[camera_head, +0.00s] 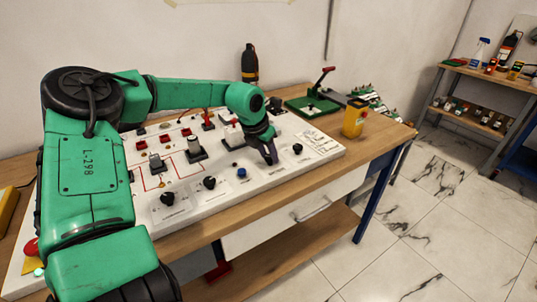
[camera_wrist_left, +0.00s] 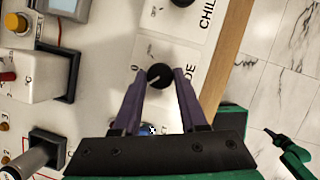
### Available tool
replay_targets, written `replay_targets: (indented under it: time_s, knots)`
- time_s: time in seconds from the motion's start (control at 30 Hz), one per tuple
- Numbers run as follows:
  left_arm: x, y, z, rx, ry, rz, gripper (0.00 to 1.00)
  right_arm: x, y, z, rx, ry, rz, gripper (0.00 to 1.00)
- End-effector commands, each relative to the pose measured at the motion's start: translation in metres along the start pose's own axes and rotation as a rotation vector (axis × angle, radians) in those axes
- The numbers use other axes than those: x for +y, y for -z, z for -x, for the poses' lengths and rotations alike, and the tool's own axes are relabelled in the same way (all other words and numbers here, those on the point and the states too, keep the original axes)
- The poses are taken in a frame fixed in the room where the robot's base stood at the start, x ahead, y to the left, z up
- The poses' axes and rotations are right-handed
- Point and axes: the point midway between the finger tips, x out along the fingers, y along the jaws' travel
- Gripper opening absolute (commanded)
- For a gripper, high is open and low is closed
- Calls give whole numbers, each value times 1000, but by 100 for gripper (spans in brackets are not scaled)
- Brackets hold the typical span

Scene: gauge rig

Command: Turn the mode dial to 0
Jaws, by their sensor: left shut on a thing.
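The mode dial (camera_wrist_left: 160,76) is a round black knob on the white panel. In the left wrist view it sits between the two purple-grey fingertips of my left gripper (camera_wrist_left: 161,80), which is shut on it. Printed letters "DE" show beside it, the rest of the word being covered, and a "0" is printed to its left. A pale pointer line shows on the knob, but its exact setting is too small to read surely. In the head view my left gripper (camera_head: 270,158) reaches down onto the panel (camera_head: 262,183) and hides the dial. My right gripper is not in view.
Other black knobs (camera_head: 209,183) and a blue knob (camera_head: 241,172) line the panel's front edge, close to the gripper. Switches (camera_head: 195,152) stand behind.

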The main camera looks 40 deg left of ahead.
Motion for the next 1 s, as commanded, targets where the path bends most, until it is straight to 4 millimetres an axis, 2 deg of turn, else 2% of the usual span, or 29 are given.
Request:
replay_targets:
  time_s: [0.27,0.5,1.0]
  knots:
    - [2,0,-2,-2,58,-135,0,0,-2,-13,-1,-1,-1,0]
    - [4,0,-2,-2,137,-327,0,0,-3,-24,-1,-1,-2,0]
    - [6,-3,-1,-2,279,-679,0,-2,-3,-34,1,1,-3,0]
